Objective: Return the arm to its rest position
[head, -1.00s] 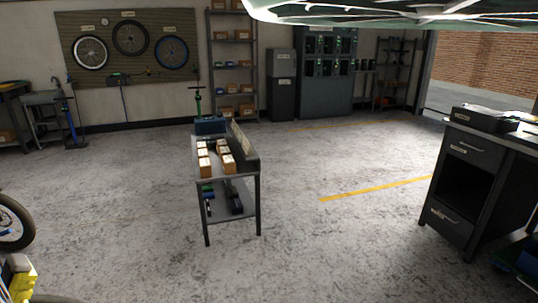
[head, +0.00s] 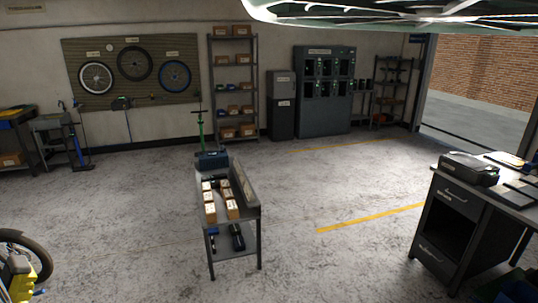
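My gripper and arm are not clearly in view in the head view, so I cannot see the arm's pose or whether the gripper is open or holding anything. A yellow and dark piece (head: 20,279) shows at the bottom left edge beside a bike wheel (head: 24,258). I cannot tell what it belongs to.
A grey cart (head: 250,212) with several small boxes stands mid-floor. A dark drawer desk (head: 447,222) stands at right. A shelf rack (head: 235,88), lockers (head: 324,90) and a wheel board (head: 131,72) line the back wall. Open floor surrounds the cart.

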